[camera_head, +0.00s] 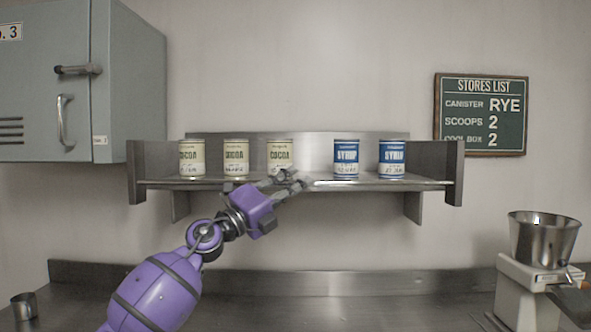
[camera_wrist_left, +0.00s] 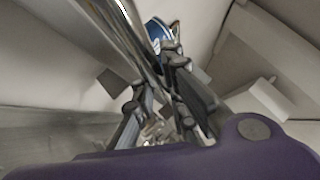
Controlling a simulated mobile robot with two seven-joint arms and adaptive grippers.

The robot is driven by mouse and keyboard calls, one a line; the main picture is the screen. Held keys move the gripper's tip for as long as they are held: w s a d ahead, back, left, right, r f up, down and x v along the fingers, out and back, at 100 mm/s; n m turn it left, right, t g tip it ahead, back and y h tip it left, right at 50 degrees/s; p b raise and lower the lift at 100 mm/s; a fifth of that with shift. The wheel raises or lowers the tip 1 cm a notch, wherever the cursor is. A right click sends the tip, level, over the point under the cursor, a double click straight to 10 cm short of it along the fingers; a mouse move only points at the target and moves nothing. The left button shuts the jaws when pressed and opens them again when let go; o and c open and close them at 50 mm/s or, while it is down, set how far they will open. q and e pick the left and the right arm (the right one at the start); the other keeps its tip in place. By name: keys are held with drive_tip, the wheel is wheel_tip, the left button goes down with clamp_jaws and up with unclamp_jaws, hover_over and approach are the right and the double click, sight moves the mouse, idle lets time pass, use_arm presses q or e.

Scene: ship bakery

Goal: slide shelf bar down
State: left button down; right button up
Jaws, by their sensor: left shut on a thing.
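The shelf bar (camera_head: 375,184) is a thin metal rail that runs across the front edge of the wall shelf (camera_head: 438,200), low in front of the cans. My left gripper (camera_head: 287,181) reaches up to the rail near its middle and is shut on it. In the left wrist view the bar (camera_wrist_left: 125,40) runs down from the top to between the fingers of my left gripper (camera_wrist_left: 165,100). The fingers hide the part of the bar they hold. My right gripper is in neither view.
Cream cocoa cans (camera_head: 191,158) and blue syrup cans (camera_head: 346,158) stand on the shelf behind the bar. A grey cabinet (camera_head: 130,80) hangs at the left.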

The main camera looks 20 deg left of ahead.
use_arm(q)
wheel_tip(320, 180, down, 3)
drive_tip(key=shift+r, duration=0.15)
drive_tip(key=c, duration=1.8)
unclamp_jaws()
drive_tip(key=shift+o, duration=0.2)
drive_tip(key=v, duration=1.2)
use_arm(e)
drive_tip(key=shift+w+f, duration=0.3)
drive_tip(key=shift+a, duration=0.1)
